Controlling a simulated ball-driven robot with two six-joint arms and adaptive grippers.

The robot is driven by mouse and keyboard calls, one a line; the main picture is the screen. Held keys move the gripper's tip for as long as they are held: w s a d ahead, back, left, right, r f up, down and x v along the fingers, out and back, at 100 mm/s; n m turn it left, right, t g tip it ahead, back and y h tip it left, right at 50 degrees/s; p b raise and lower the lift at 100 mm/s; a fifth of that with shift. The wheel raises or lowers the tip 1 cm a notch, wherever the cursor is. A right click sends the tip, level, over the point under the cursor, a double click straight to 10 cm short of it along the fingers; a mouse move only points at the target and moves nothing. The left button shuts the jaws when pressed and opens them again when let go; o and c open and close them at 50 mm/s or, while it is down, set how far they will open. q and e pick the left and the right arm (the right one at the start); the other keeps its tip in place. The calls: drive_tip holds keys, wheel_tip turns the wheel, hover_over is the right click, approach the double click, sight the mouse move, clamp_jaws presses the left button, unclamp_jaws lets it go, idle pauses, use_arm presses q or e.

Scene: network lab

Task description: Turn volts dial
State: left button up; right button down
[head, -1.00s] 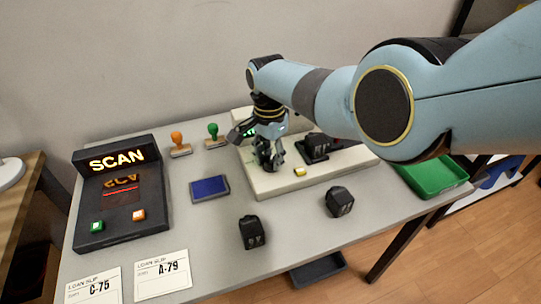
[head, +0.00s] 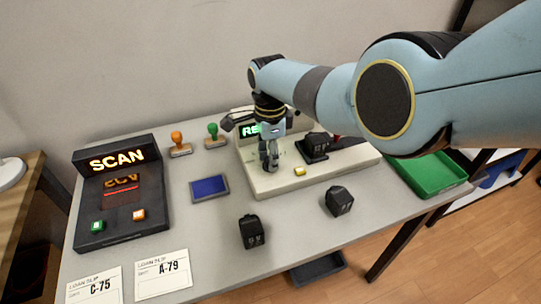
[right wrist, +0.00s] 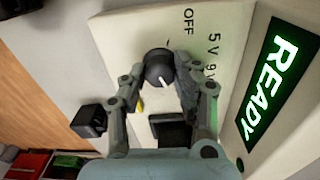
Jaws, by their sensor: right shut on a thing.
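The volts dial (right wrist: 158,68) is a dark round knob with a white pointer line, on a cream panel (right wrist: 120,35) printed OFF, 5 V and a partly covered 9 V. In the right wrist view its pointer aims down and right. My right gripper (right wrist: 160,72) has a finger on each side of the dial and is shut on it. In the head view my right gripper (head: 269,166) points down over the left part of the cream tester (head: 265,188), hiding the dial. A green READY display (right wrist: 270,85) is lit. My left gripper is not in view.
A black block (head: 318,142) sits in a dark holder on the tester, near a yellow button (head: 300,171). Two black blocks (head: 252,231) (head: 340,201) stand in front. A blue pad (head: 209,187), stamps (head: 180,146) and scanner (head: 122,195) are left; a green tray (head: 432,175) is right.

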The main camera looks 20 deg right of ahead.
drive_tip(key=shift+w, duration=0.1)
drive_tip(key=c, duration=1)
unclamp_jaws()
drive_tip(key=shift+r, duration=0.1)
wheel_tip(320, 180, up, 12)
drive_tip(key=shift+w+f, duration=0.1)
drive_tip(key=shift+w, duration=0.05)
